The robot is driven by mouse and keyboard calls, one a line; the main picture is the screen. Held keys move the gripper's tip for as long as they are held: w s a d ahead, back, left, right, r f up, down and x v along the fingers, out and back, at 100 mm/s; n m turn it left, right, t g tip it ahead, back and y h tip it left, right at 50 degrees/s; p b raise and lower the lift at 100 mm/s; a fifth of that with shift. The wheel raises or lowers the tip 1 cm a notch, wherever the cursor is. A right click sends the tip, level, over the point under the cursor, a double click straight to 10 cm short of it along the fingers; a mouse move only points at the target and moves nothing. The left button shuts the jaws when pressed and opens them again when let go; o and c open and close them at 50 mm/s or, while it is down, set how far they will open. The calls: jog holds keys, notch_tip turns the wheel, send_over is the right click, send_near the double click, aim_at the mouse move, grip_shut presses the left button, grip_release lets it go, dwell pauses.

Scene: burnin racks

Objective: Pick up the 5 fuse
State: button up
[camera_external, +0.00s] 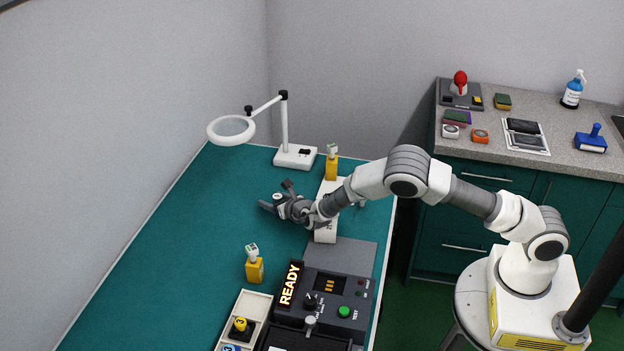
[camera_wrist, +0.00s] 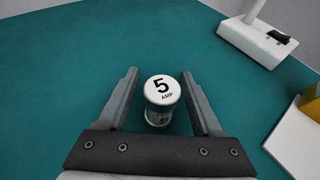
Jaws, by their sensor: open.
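The 5 fuse (camera_wrist: 162,92) is a white cylinder with "5 AMP" on its top. It stands upright on the green table. In the wrist view it sits between the two fingers of my gripper (camera_wrist: 162,100), with a visible gap on each side. In the external view, the fuse (camera_external: 278,197) shows as a small pale top between the fingers of my gripper (camera_external: 277,197), its lower part hidden. My gripper is open and holds nothing.
A magnifier lamp (camera_external: 294,156) stands behind. Yellow holders with white tops stand at the back (camera_external: 332,165) and nearer the front (camera_external: 254,268). A grey tester (camera_external: 330,292) reads "READY", beside a tray (camera_external: 256,304). The left of the green table (camera_external: 185,240) is clear.

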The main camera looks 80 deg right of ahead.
grip_shut()
dwell(0.3)
